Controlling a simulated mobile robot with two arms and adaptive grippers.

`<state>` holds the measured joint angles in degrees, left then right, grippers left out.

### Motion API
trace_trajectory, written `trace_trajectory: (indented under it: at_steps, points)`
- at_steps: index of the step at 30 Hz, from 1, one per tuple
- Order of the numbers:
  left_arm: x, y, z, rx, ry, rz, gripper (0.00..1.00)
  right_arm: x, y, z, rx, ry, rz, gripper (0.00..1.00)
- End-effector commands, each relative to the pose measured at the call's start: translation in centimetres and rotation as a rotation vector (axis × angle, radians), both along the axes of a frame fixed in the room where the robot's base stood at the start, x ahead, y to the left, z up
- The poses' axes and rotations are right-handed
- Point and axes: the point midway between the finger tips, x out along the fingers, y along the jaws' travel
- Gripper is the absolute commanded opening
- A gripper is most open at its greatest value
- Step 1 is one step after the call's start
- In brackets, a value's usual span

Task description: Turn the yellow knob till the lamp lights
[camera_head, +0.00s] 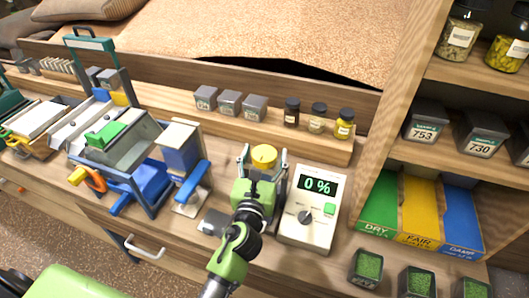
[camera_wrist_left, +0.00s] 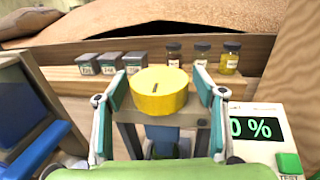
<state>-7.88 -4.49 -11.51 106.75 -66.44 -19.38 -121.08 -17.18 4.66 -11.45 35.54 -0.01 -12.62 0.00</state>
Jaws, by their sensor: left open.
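The yellow knob (camera_head: 264,156) is a round disc on top of a small stand on the bench. It also shows in the left wrist view (camera_wrist_left: 159,92), with a short dark mark on its top. My left gripper (camera_head: 264,165) is open, with one finger on each side of the knob; it also shows in the left wrist view (camera_wrist_left: 162,100). Whether the fingers touch the knob I cannot tell. A white meter (camera_head: 309,232) right of the knob has a display (camera_head: 317,186) reading 0 % in green. No lit lamp can be made out. My right gripper is not in view.
A blue-and-white device (camera_head: 181,150) and a blue-framed hopper (camera_head: 128,150) stand left of the knob. Grey tins (camera_head: 229,103) and jars (camera_head: 318,118) line the ledge behind. Green, yellow and blue trays (camera_head: 420,212) and green-filled tins (camera_head: 418,283) stand at the right.

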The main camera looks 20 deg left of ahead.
Motion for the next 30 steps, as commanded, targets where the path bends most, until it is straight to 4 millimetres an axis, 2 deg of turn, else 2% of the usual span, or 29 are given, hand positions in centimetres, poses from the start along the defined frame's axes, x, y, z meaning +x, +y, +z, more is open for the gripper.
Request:
trace_trajectory:
  at_steps: [8,9,13,14,23,30]
  points:
    - [0.2,0.0,0.0,-0.001,0.001,0.0,0.63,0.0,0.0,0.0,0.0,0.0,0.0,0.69]
    - [0.2,0.0,0.0,-0.001,0.001,0.0,0.61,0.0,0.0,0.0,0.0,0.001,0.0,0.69]
    - [0.2,0.0,0.0,-0.001,0.001,0.0,0.27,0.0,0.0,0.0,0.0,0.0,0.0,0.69]
    - [0.2,0.0,0.0,-0.001,0.001,0.0,0.24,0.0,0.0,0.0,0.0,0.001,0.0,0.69]
    - [0.2,0.1,0.1,0.001,0.0,-0.018,0.24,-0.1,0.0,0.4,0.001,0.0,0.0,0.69]
    - [0.2,0.1,0.3,0.006,0.001,-0.108,0.24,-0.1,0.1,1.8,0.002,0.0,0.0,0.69]
